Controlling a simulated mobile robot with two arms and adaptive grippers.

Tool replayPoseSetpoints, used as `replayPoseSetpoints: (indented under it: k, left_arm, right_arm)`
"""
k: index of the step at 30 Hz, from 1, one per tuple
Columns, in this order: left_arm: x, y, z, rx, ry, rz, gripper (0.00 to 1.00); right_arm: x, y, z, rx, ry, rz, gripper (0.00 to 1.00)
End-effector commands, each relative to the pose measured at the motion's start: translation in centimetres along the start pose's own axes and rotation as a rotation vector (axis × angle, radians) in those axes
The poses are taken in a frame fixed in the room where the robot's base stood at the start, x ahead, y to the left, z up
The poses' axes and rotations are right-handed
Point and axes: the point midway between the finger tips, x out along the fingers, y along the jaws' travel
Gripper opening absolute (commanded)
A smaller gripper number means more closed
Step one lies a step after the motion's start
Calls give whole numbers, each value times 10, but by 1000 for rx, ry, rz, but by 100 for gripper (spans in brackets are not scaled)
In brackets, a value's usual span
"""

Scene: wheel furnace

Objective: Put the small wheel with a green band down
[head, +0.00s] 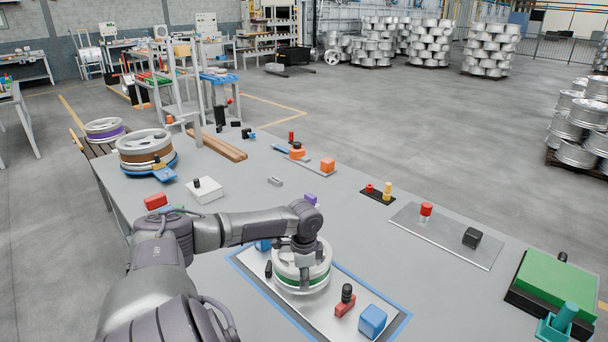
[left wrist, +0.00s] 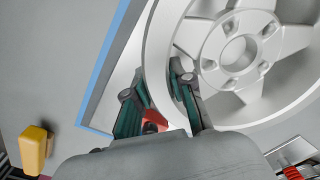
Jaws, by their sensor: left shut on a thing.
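The small wheel with a green band (head: 286,272) is silver, with the green band low around its side. It is level over the white blue-edged plate (head: 258,284) at the front of the table. I cannot tell whether it touches the plate. My left gripper (head: 304,278) is shut on the wheel's rim. In the left wrist view, the gripper's two fingers (left wrist: 158,98) are on either side of the rim, and the wheel's spokes and hub (left wrist: 238,55) face the camera. My right gripper is not in view.
On the plate, a blue cube (head: 372,320) and a red clamp with a black knob (head: 345,300) stand right of the wheel. A clear sheet (head: 440,240) lies at the right.

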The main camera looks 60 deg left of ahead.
Motion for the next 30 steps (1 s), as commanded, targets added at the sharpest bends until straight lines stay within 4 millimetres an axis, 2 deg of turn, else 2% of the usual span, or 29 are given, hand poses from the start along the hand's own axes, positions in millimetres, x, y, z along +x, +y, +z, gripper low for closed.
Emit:
replayPoseSetpoints:
  k: [1, 4, 14, 15, 19, 30]
  left_arm:
    - [6, -1, -1, -3, 2, -1, 0]
    - [15, -1, -1, -2, 2, -4, 0]
    - [18, -1, 0, -1, 2, -4, 0]
    - [20, 1, 0, -1, -1, 0, 24]
    - [20, 1, 0, 0, -1, 0, 46]
    - [15, 0, 0, -1, -1, -2, 48]
  right_arm:
    - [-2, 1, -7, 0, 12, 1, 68]
    - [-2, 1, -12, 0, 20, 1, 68]
    - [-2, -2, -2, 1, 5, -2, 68]
    - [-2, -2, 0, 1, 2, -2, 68]
    - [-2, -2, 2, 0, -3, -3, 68]
    - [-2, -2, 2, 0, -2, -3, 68]
